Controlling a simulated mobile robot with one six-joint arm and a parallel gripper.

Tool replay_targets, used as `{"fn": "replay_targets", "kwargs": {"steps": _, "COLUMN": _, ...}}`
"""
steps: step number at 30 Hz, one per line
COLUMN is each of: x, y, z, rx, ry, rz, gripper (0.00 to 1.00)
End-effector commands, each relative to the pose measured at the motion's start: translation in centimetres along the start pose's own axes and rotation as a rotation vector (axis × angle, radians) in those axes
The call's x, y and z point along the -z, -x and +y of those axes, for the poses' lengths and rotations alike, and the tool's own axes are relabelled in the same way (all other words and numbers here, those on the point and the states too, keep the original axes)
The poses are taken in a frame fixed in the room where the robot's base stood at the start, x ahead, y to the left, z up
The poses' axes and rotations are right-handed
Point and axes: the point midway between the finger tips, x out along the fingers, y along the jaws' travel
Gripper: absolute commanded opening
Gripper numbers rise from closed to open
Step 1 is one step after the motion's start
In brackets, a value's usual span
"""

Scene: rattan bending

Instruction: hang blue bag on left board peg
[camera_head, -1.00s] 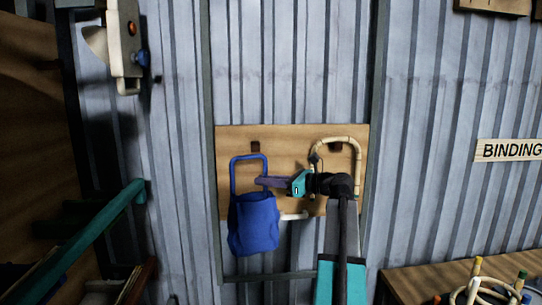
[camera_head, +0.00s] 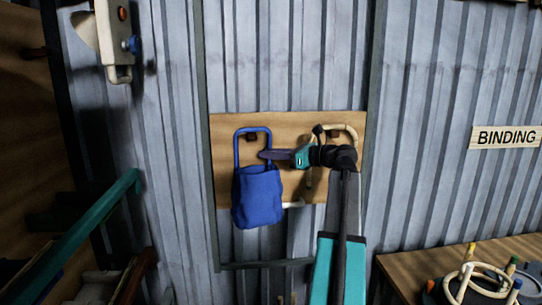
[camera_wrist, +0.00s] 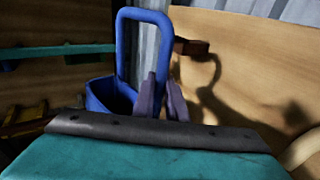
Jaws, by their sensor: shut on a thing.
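The blue bag (camera_head: 257,197) hangs upright by its stiff handle loop (camera_head: 237,148) in front of the wooden peg board (camera_head: 295,124). My gripper (camera_head: 268,154) comes from the right and is shut on the right side of the handle. The left board peg (camera_head: 251,137) shows inside the top of the loop's outline in the head view. In the wrist view the bag (camera_wrist: 112,92) is behind my fingers (camera_wrist: 160,100), and the peg (camera_wrist: 192,47) sticks out from the board beside the handle's right side. I cannot tell whether its tip passes through the loop.
A bent cane piece (camera_head: 345,128) hangs on the right of the board, close to my wrist. A pale rod (camera_head: 293,204) is low on the board. A green rail (camera_head: 100,210) stands at the left, and a table with cane rings (camera_head: 475,278) is at the lower right.

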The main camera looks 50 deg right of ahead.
Motion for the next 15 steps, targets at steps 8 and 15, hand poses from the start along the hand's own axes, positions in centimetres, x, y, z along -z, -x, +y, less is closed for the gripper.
{"fn": "replay_targets", "kwargs": {"steps": 8, "x": 0.1, "y": -0.7, "z": -1.1, "rx": 0.0, "ry": 0.0, "rz": -0.001, "gripper": 0.0}}
{"fn": "replay_targets", "kwargs": {"steps": 15, "x": 0.1, "y": -1.3, "z": -2.1, "rx": 0.001, "ry": 0.0, "rz": -0.001, "gripper": 0.0}}
